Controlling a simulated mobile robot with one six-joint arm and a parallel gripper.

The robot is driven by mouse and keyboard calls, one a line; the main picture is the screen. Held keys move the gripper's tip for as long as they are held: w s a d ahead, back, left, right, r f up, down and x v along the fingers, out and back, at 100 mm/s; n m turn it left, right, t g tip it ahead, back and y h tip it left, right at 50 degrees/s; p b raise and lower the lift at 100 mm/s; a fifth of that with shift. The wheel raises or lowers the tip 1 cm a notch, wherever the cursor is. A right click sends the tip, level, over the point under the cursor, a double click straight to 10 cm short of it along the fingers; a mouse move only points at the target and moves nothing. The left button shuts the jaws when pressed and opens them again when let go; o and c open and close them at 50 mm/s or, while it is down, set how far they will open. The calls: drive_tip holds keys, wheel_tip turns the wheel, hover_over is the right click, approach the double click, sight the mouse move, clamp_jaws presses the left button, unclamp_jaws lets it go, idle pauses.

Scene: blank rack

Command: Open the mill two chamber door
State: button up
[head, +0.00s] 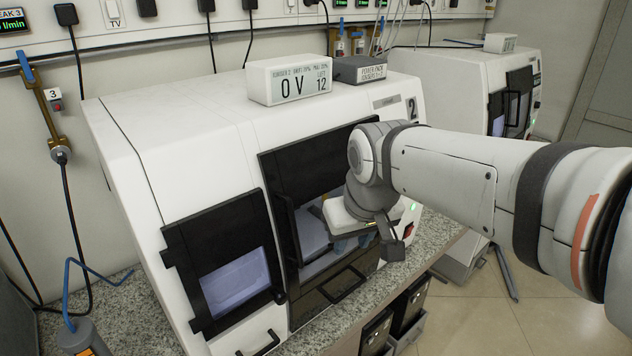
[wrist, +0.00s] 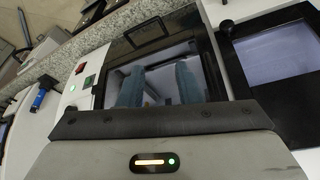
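The mill marked 2 (head: 200,140) is a white machine on a granite bench. Its chamber door (head: 273,185) has a black frame around a window-like area, in the middle of the front. My gripper (head: 350,243) is in front of this area, near its right side, and my wrist hides part of it. In the wrist view, the two blue fingers of my gripper (wrist: 158,84) are apart with nothing seen between them, over the chamber area. I cannot tell whether they touch the door, or whether the door is shut or ajar.
A second black-framed window panel (head: 235,280) is at the left of the front. A dark lower panel with a bar handle (head: 345,285) lies below the chamber. A red switch (head: 408,230) is at the right. A similar machine (head: 470,85) stands at the back right.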

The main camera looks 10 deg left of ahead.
wheel_tip(320, 180, up, 6)
drive_tip(key=n+p, duration=0.2)
hover_over(294, 222)
drive_tip(key=s+d, duration=0.2)
drive_tip(key=shift+y, duration=0.5)
drive_tip(key=x, duration=0.5)
drive_tip(key=p+x, duration=0.1)
drive_tip(key=x, duration=0.1)
drive_tip(key=shift+w+a+f, duration=0.1)
drive_tip(key=shift+a+f, duration=0.2)
drive_tip(key=shift+a, duration=0.1)
clamp_jaws()
